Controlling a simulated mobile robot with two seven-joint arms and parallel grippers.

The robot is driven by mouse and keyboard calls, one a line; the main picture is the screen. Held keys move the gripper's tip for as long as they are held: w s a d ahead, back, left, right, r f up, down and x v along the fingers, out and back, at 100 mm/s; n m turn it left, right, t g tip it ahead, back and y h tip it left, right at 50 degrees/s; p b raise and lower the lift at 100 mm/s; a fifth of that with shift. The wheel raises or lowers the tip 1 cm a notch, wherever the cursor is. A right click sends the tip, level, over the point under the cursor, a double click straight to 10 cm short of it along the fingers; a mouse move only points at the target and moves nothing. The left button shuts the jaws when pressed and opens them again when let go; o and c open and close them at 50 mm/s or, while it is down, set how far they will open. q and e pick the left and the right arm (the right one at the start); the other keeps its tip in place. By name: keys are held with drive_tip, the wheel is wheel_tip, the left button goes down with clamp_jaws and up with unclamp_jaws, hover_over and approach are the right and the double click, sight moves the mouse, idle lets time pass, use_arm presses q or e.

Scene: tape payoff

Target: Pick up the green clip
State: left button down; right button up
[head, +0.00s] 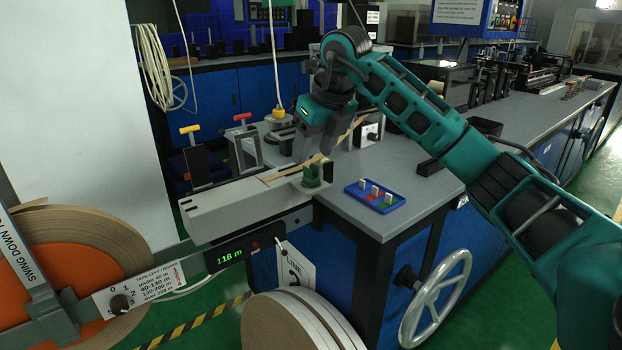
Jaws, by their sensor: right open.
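A blue tray (352,190) lies on the grey table, with several small white upright pieces in it. Its middle part is red and its right part is green (389,203); I cannot tell whether the green is a clip or the tray's own marking. A green round-bodied piece (312,176) sits at the end of the light grey beam, beside a black upright block. My right gripper (315,150) is open, fingers pointing down, above the beam and behind that green piece. It appears empty. My left gripper is not in view.
The light grey beam (222,208) carries a tan tape strip. A handwheel (437,300) is at the table's front. Bare table lies right of the tray. Large tape rolls (75,245) stand lower left.

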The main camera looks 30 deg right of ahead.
sight(312, 166)
drive_tip(key=x, duration=0.3)
drive_tip(key=b+x, duration=0.1)
drive_tip(key=x, duration=0.1)
drive_tip(key=shift+s+d+f, duration=0.1)
drive_tip(key=shift+d+f, duration=0.15)
drive_tip(key=shift+f, duration=0.2)
drive_tip(key=c, duration=1)
drive_tip(key=shift+r, duration=0.15)
drive_tip(key=shift+c, duration=0.2)
